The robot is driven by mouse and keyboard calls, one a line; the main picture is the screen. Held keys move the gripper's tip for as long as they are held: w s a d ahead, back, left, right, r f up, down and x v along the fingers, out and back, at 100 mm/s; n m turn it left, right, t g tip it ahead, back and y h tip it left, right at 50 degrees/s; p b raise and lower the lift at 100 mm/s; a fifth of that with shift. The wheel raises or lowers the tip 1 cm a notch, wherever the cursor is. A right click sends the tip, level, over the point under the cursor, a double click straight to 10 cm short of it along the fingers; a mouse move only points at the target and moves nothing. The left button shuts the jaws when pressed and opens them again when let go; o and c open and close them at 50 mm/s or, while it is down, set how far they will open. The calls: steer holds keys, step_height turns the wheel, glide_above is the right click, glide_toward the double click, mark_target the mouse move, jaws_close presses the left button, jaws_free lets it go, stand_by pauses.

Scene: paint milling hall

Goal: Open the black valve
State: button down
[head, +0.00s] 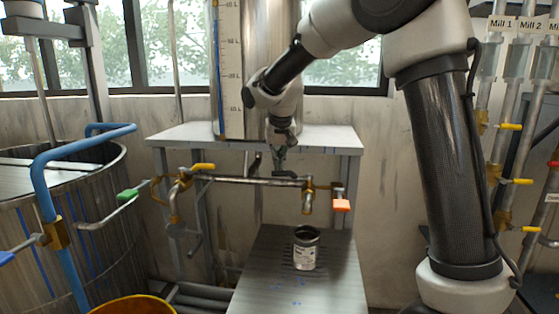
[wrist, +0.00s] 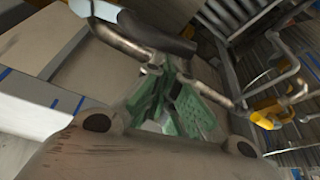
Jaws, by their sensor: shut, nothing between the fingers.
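The black valve's handle (wrist: 158,32) shows in the wrist view as a dark curved bar beside the metal pipe, just beyond my fingertips. In the head view a small dark part (head: 285,174) sits on the horizontal pipe right below my gripper; it looks like the same handle, but it is small and partly covered. My gripper (head: 281,162) points down at the middle of this pipe. In the wrist view its green-padded fingers (wrist: 166,72) are together and hold nothing. I cannot tell whether the fingertips touch the handle or pipe.
The pipe also carries a yellow valve (head: 203,166) on the left and an orange valve (head: 341,205) on the right. A green valve (head: 128,194) is by the large tank (head: 30,210). An open can (head: 306,252) stands below the spout. A white shelf (head: 335,140) is behind.

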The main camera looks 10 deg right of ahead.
mark_target(279, 172)
steer(key=s+n, duration=0.1)
steer(key=s+n+y, duration=0.1)
steer(key=s+n, duration=0.1)
steer(key=shift+s+a+n, duration=0.1)
steer(key=shift+a+n, duration=0.2)
steer(key=shift+n, duration=0.1)
steer(key=s+d+n+g+y, duration=0.2)
steer(key=s+d+n+y, duration=0.1)
steer(key=s+n, duration=0.5)
steer(key=shift+d+n, duration=0.25)
steer(key=shift+n, duration=0.65)
steer(key=shift+s, duration=0.15)
